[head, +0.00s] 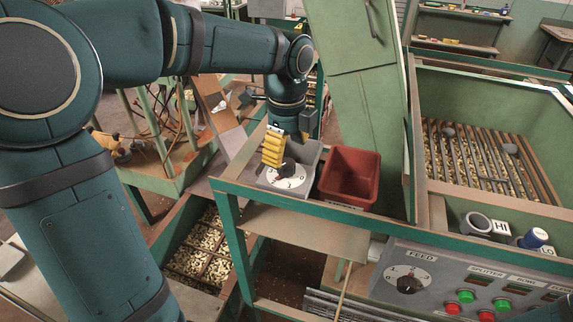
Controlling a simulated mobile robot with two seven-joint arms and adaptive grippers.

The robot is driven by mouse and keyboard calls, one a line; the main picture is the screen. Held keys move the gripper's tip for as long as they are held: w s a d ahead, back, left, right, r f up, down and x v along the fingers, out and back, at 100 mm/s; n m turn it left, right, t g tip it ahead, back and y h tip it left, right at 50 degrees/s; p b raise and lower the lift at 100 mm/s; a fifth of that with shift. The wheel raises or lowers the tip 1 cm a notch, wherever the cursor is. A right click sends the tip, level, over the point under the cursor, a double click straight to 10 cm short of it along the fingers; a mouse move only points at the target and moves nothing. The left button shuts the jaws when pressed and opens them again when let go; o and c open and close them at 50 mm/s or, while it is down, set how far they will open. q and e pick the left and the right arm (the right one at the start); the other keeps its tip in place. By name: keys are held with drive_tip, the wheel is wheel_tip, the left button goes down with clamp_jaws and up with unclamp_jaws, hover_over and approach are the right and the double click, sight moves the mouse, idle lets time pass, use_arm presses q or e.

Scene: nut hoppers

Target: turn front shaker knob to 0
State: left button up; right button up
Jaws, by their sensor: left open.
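A black knob (289,169) sits on a round white dial (297,181) with dark marks, on top of a grey box (313,160) at the middle of the head view. The marks are too small to read, so I cannot tell the setting. My left gripper (270,161) reaches down from above with yellow fingers. It is open, and its fingertips are right beside the knob and partly cover the dial. I cannot tell whether they touch the knob. My right gripper is not in view.
A red bin (349,177) stands right of the grey box. A FEED knob (408,284) is on the grey panel at lower right, with red and green buttons. A green hopper (480,85) with bars over nuts is at right. A nut-filled tray (172,238) lies below left.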

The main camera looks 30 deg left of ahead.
sight(286, 163)
use_arm(q)
drive_tip(key=shift+f, duration=2)
drive_tip(key=c, duration=1.2)
